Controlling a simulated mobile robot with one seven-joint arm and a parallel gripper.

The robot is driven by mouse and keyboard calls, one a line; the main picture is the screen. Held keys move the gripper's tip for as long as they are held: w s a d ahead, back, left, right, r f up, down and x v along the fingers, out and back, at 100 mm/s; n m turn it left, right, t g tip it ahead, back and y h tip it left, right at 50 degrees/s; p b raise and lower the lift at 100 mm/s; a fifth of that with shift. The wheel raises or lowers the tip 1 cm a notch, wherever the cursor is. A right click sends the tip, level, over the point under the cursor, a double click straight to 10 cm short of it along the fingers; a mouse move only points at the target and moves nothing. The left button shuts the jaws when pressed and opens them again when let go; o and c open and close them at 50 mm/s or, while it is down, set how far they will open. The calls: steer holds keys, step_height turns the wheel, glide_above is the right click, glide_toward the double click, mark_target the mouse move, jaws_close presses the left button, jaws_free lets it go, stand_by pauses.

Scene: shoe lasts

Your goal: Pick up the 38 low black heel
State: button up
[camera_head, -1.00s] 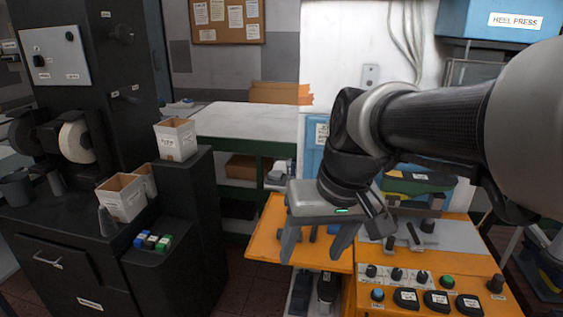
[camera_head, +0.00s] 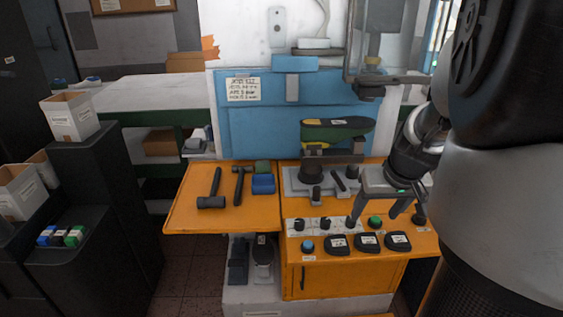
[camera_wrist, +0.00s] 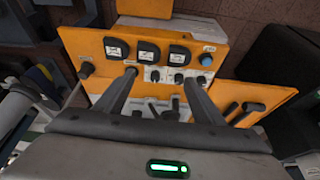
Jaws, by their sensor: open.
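Three black heel-like pieces with white labels lie in a row on the orange front panel: a left one (camera_head: 338,243), a middle one (camera_head: 367,243) and a right one (camera_head: 397,241). They also show in the wrist view, upside down, as pieces at left (camera_wrist: 117,48), middle (camera_wrist: 148,51) and right (camera_wrist: 180,56). The labels are too small to read, so I cannot tell which is the 38 low. My gripper (camera_head: 380,212) is open above the panel, behind the row in the head view. In the wrist view its fingers (camera_wrist: 159,77) are apart, with nothing held between them.
Several knobs (camera_head: 326,223) and a blue button (camera_head: 307,245) sit close by. A green-topped last (camera_head: 336,129) stands on the machine behind. Bins (camera_head: 72,120) stand at far left.

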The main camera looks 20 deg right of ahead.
steer(key=d+f, duration=0.1)
steer(key=d, duration=0.1)
steer(key=b, duration=0.3)
glide_toward(367, 241)
steer(key=shift+w+a+f, duration=0.1)
steer(key=shift+w+f, duration=0.1)
steer(key=shift+f, duration=0.4)
steer(key=shift+w+a+f, duration=0.1)
steer(key=shift+w+f, duration=0.1)
steer(key=shift+f, duration=0.4)
steer(key=shift+d+b+x, duration=0.1)
steer(key=shift+b+x, duration=0.35)
steer(key=shift+x, duration=0.95)
steer(key=shift+d+b+x, duration=0.15)
steer(key=shift+b+x, duration=0.25)
steer(key=shift+x, duration=1.05)
steer(key=shift+r, duration=0.1)
steer(key=c, duration=0.9)
